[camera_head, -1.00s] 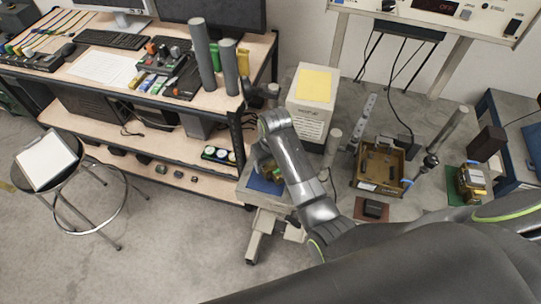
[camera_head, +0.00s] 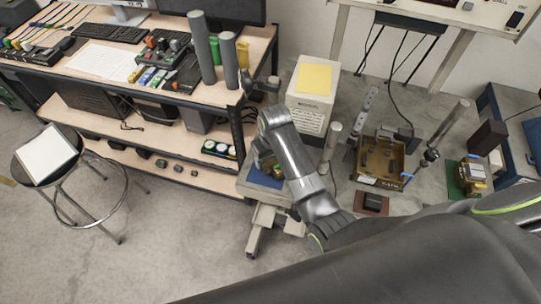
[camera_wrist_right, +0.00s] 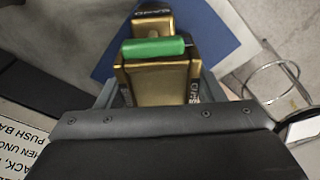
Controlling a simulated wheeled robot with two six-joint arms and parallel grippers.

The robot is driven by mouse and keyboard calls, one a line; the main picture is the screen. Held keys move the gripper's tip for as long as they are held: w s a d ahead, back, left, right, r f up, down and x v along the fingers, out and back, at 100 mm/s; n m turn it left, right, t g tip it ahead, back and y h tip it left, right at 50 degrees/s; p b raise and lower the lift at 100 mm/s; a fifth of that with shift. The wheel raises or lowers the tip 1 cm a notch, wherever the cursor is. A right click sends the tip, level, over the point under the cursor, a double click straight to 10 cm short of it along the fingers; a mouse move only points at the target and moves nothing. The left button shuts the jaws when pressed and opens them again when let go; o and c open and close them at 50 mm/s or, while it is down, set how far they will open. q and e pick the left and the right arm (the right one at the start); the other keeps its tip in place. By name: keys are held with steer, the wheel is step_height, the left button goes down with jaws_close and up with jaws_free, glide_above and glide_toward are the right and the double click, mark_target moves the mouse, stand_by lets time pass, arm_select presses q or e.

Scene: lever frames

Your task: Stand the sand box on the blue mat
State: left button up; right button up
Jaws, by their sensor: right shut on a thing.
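The sand box, a brass-coloured box (camera_wrist_right: 155,80) with a green bar across it, is between the fingers of my right gripper (camera_wrist_right: 156,95) in the right wrist view. Small lettering shows on its dark far end and its side. The blue mat (camera_wrist_right: 220,40) lies under and around the box there. In the head view the blue mat (camera_head: 262,179) lies on a low grey stand at the centre, and my right gripper (camera_head: 263,160) is over it, partly hidden by my arm. I cannot tell whether the box touches the mat. My left gripper is not in view.
A white box with a yellow top (camera_head: 312,85) stands just right of the arm. A workbench (camera_head: 110,65) is at left, beside a stool (camera_head: 45,160).

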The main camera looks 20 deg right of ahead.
steer(key=shift+f, duration=0.2)
steer(key=shift+s+f, duration=0.15)
steer(key=shift+f, duration=0.05)
